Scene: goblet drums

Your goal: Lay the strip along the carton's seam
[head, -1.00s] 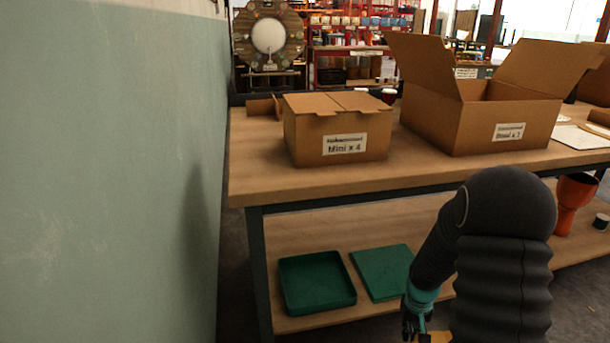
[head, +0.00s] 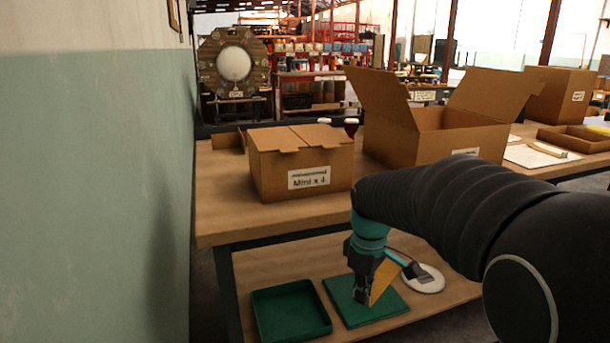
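A closed brown carton (head: 300,168) with a "Mini x 4" label stands on the near left of the bench. Its two top flaps meet in a seam (head: 303,137). My gripper (head: 362,298) points down in front of the bench, lower than the carton and to its right. A flat yellow-tan piece (head: 383,278), seemingly the strip, sits at the fingers and looks gripped. The fingertips are dark and small, and their contact with the piece is not clear.
A larger open carton (head: 395,135) with raised flaps stands right of the closed one. A green tray (head: 290,312) and a green flat panel (head: 345,312) lie on the lower shelf. A white disc (head: 428,280) lies there too. A wall (head: 95,200) closes the left side.

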